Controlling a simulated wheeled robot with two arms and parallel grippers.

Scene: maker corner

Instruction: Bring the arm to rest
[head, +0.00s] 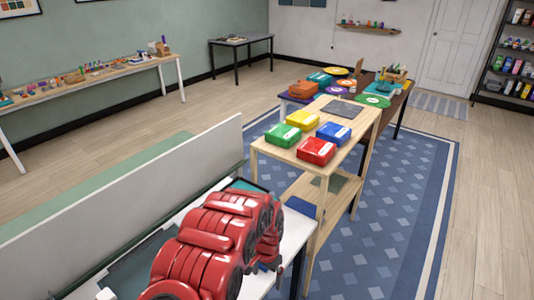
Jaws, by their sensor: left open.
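My left arm, red and segmented, comes in at the bottom of the head view over a white table (290,246). My left gripper (266,265) is at its end, small and mostly hidden by the red links. It is open, and I see nothing held in it. It is low beside the table's right part; I cannot tell whether it touches. My right gripper is not in view.
A wooden stand (279,152) just beyond bears green (283,135), yellow (302,120), red (316,151) and blue (334,133) boxes and a grey plate (342,108). A light panel (140,205) runs along the left. Open floor (490,220) lies right.

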